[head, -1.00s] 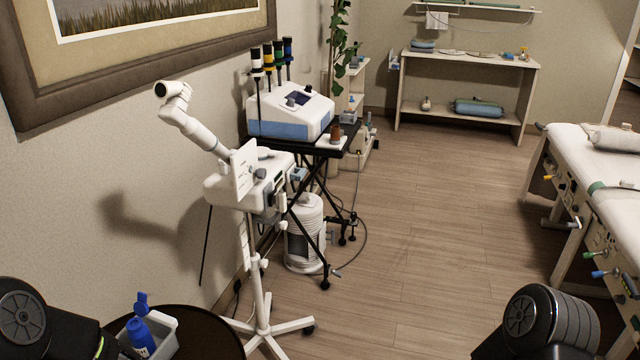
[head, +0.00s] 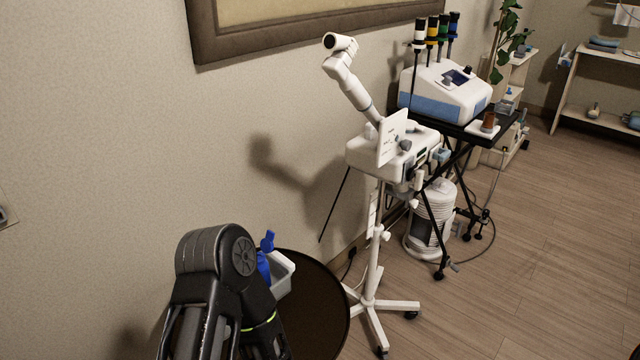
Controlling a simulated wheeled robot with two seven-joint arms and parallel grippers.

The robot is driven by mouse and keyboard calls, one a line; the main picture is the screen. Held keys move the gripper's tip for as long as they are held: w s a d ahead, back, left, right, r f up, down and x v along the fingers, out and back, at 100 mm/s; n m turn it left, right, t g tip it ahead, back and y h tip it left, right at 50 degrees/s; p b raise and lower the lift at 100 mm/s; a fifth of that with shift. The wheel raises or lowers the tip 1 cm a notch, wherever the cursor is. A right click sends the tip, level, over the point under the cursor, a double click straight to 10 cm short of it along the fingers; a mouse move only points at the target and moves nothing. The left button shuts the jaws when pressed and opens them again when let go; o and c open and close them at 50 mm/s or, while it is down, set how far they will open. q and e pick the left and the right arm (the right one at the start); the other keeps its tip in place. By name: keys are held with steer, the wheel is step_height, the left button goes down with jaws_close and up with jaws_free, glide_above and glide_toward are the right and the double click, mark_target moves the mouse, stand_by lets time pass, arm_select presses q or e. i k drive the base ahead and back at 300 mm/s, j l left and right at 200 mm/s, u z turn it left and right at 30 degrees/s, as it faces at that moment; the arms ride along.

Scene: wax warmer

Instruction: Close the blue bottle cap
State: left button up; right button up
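A blue bottle (head: 263,266) stands in a white tray (head: 281,279) on a dark round table (head: 318,305). Its blue cap (head: 268,241) sticks up above the bottle and looks flipped open. My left arm is in front of the bottle and hides its left and lower parts, along with part of the tray. Only dark links of my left arm show at the bottom; no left fingertips can be made out. My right arm and gripper are out of view.
A white lamp stand (head: 372,230) on a wheeled base stands right of the table. Behind it, a white and blue machine (head: 445,95) sits on a black cart (head: 465,128). The wall is close behind the table. Wooden floor is clear at right.

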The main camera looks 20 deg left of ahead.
mark_target(267, 245)
steer(key=u, duration=1.05)
steer(key=k+j+z, duration=0.15)
steer(key=i+l, duration=0.05)
